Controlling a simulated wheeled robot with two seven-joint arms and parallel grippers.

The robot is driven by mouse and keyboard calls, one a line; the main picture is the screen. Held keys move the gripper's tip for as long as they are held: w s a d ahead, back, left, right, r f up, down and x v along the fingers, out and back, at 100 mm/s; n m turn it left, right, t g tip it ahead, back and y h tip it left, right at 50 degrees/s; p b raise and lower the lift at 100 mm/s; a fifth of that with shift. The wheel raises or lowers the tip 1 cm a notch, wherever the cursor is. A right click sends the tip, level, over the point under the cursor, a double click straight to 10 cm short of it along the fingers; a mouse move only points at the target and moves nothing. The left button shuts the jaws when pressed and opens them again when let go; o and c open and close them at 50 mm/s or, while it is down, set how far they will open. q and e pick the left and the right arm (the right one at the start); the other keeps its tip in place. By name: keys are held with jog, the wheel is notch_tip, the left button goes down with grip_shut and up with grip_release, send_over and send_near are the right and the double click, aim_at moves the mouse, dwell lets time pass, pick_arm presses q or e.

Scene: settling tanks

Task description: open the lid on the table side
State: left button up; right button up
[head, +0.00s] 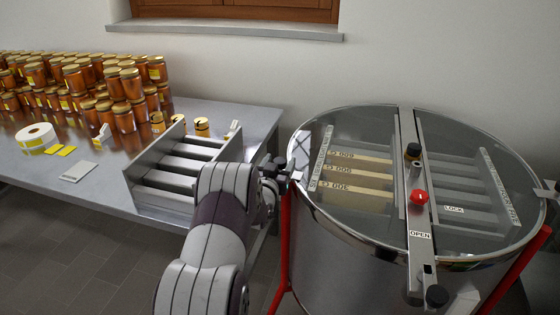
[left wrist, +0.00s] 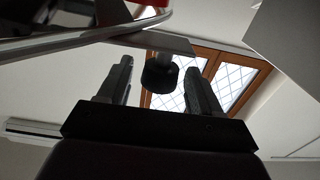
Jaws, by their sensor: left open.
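The round steel tank (head: 345,230) has two clear lids, one on each side of a central crossbar. The table-side lid (head: 340,140) lies flat and closed on the rim, with labelled frames visible beneath it. My left gripper (head: 280,168) is at the tank's left rim, beside this lid's small edge tab (head: 297,175). In the left wrist view a black knob (left wrist: 159,74) shows between my two open fingers (left wrist: 160,88), with a gap on each side. The other lid (head: 465,165) is also closed. My right gripper is not in view.
A metal table (head: 100,180) at left holds many honey jars (head: 125,85), a label roll (head: 36,138) and a slotted rack (head: 180,170) close to my left arm. Red legs support the tank.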

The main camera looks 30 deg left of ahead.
pick_arm(q)
jog(key=shift+w+a, duration=0.1)
jog(key=shift+w, duration=0.4)
grip_shut()
jog(key=shift+r, duration=0.1)
